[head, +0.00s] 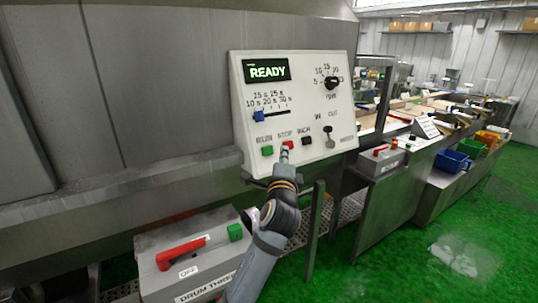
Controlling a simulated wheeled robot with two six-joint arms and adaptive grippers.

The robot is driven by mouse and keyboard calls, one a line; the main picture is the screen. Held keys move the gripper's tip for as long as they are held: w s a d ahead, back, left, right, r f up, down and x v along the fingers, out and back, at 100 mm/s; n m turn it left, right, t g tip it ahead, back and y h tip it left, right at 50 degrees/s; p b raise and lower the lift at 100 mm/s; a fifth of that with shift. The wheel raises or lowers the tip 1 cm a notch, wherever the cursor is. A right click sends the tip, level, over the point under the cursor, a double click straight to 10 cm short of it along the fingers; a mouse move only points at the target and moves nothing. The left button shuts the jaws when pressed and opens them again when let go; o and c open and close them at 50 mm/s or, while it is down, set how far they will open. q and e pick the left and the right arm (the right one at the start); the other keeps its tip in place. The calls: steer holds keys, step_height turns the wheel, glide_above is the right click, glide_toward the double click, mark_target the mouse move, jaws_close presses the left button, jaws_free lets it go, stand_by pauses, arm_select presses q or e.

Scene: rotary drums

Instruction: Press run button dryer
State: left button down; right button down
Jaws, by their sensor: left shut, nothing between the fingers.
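The control panel (292,100) is a white sloped box with a lit green display (267,70) reading READY. Its green RUN button (267,151) is at the lower left, fully visible. The red STOP button (288,144) is to its right, and the black INCH button (306,139) is further right. My left gripper (285,156) is shut and empty, pointing up at the panel's lower edge. Its tip overlaps the lower part of the STOP button, right of the RUN button. I cannot tell whether it touches the panel. My right gripper is not in view.
A blue slider (259,117), a black RPM knob (334,83) and an IN/OUT lever (329,135) are on the panel. A grey box (160,239) with a red handle (181,254) stands below left. Benches with blue bins (451,161) stand right; green floor is open there.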

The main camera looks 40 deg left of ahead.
mark_target(272, 153)
arm_select(q)
steer(key=a, duration=0.1)
steer(key=w+a+f+b, duration=0.1)
steer(key=a, duration=0.1)
steer(key=w+a+f, duration=0.1)
steer(key=shift+a, duration=0.45)
stand_by(0.5)
steer(key=shift+w+a, duration=0.1)
stand_by(0.5)
steer(key=shift+w+a+f, duration=0.1)
steer(key=shift+a+f, duration=0.05)
steer(key=shift+a, duration=0.1)
